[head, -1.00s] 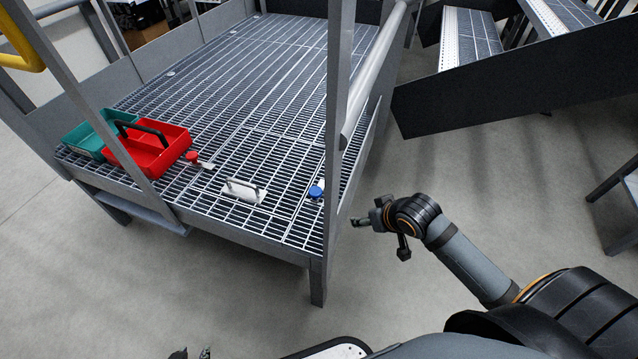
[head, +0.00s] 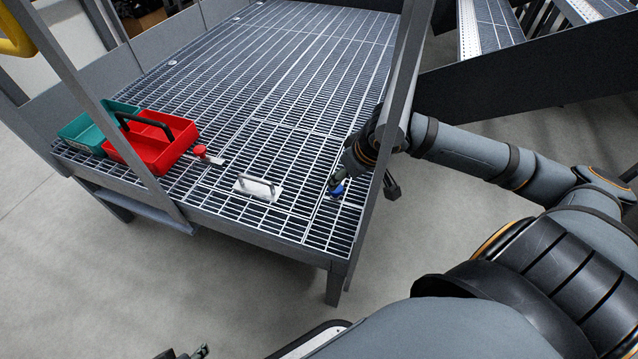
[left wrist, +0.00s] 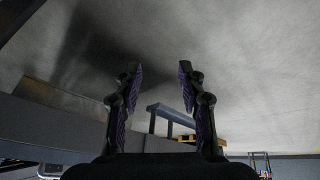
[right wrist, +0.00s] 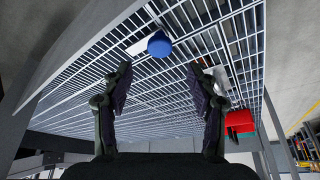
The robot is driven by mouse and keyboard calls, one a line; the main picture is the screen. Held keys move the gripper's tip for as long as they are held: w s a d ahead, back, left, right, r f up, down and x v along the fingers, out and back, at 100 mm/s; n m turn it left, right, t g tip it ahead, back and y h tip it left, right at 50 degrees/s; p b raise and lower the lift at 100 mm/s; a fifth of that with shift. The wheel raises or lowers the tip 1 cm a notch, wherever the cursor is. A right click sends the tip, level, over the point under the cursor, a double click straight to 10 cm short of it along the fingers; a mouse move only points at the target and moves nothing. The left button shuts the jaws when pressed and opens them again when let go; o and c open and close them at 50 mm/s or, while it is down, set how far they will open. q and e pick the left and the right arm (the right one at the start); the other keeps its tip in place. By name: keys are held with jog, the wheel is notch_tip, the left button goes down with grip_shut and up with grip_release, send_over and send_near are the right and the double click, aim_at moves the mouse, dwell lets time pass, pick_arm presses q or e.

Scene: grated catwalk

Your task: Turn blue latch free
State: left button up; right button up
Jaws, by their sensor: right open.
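The blue latch (head: 338,190) sits near the right edge of the grated platform (head: 290,110). In the right wrist view its round blue knob (right wrist: 159,44) lies ahead of the fingertips, between them and a little beyond. My right gripper (right wrist: 160,75) is open and empty, and in the head view (head: 335,182) it is close beside the latch. I cannot tell whether it touches. My left gripper (left wrist: 160,75) is open and empty, away from the platform; a bit of it shows at the bottom edge of the head view (head: 190,353).
A red knob (head: 200,151) sits on the grating at left, next to a red tray (head: 150,150) and a teal tray (head: 82,138). A white plate with a handle (head: 262,190) lies mid-front. A grey railing post (head: 400,90) stands beside my right arm.

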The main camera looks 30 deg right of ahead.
aim_at(338, 190)
pick_arm(q)
jog(key=w+r+t+b, duration=0.4)
jog(key=w+r+t, duration=0.6)
jog(key=w+r, duration=0.4)
pick_arm(e)
jog(key=x, duration=0.4)
jog(key=shift+w+f+b, duration=0.25)
jog(key=shift+f+b, duration=0.2)
jog(key=shift+f, duration=0.25)
jog(key=shift+b+x, duration=0.65)
jog(key=shift+x, duration=0.25)
pick_arm(q)
notch_tip(338, 190, up, 22)
jog(key=a+m+t, duration=0.1)
jog(key=t, duration=0.9)
jog(key=shift+w+t+h, duration=0.25)
jog(key=shift+t+h, duration=0.05)
jog(key=shift+t, duration=0.1)
jog(key=shift+r, duration=0.1)
pick_arm(e)
grip_shut()
